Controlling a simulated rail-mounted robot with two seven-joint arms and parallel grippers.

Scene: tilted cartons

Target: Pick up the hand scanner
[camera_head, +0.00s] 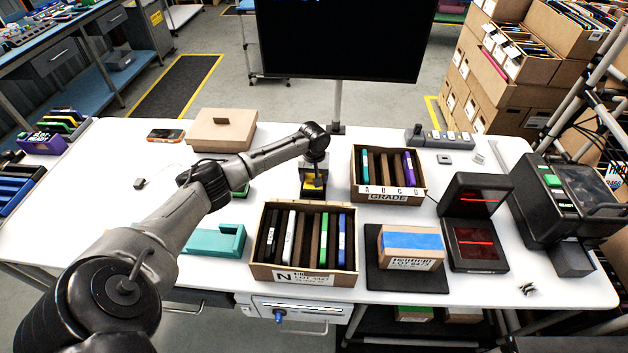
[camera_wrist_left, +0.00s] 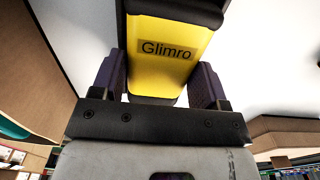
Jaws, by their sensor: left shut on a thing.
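The hand scanner (camera_wrist_left: 165,72) is yellow and black with a "Glimro" label in the left wrist view. My left gripper (camera_wrist_left: 158,82) is shut on it, with one dark finger on each side of its yellow body. In the head view the scanner's yellow part (camera_head: 314,184) shows below my left wrist, at the middle of the table behind the front carton. My wrist hides much of it there, and I cannot tell whether it touches the table. My right gripper is not in view.
A carton of upright cases (camera_head: 303,278) stands in front of the scanner. The GRADE carton (camera_head: 389,197) stands close to its right. A teal holder (camera_head: 215,240) and a closed brown box (camera_head: 222,130) lie left, and a black monitor (camera_head: 340,40) rises behind the white table (camera_head: 160,210).

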